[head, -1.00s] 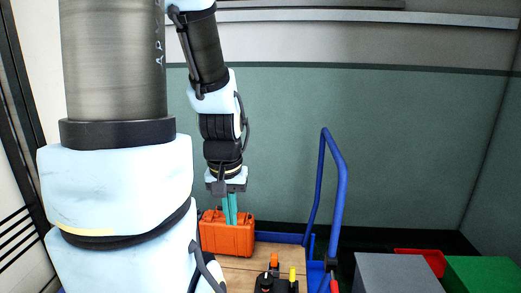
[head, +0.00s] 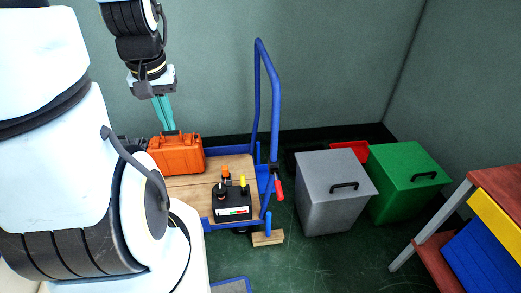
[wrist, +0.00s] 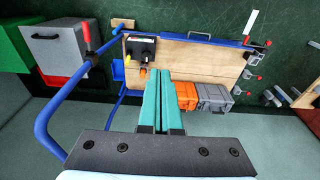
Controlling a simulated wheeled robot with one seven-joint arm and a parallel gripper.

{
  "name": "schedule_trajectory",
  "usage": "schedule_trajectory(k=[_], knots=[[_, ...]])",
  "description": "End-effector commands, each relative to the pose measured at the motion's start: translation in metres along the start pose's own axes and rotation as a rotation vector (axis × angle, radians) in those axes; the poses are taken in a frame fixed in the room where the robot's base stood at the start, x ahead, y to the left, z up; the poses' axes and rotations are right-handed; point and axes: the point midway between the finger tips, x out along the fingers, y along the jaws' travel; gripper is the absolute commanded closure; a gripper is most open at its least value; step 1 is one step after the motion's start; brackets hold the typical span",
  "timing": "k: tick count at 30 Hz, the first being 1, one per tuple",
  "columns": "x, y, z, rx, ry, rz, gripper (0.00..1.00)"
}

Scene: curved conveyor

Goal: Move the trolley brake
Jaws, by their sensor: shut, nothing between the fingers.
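The trolley has a wooden deck (head: 190,187) in a blue frame and a tall blue push handle (head: 275,100). A red-gripped lever (head: 279,188), which looks like the brake, hangs at the foot of the handle on the right side. It also shows in the wrist view (wrist: 87,36), at upper left. My gripper (head: 166,128) is above the orange case, left of the handle and well apart from the lever. Its teal fingers are together and empty, as the wrist view (wrist: 157,76) also shows.
On the deck stand an orange case (head: 177,155) and a black control box (head: 232,203) with coloured knobs. A grey bin (head: 325,190), a green bin (head: 400,195) and a shelf (head: 490,180) stand to the right. A wooden block (head: 267,238) lies by the trolley's near corner.

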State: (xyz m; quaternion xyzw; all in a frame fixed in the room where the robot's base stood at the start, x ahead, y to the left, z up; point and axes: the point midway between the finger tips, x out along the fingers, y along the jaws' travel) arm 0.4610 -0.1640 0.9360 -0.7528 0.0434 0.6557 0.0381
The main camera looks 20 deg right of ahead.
Motion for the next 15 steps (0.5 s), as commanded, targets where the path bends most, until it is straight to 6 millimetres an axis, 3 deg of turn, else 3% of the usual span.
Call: schedule_trajectory(k=[8, 15], knots=[[0.031, 0.032, -0.035, 0.357, -0.041, -0.029, 1.0], [0.086, 0.09, -0.069, 0.861, -0.084, -0.047, 1.0]])
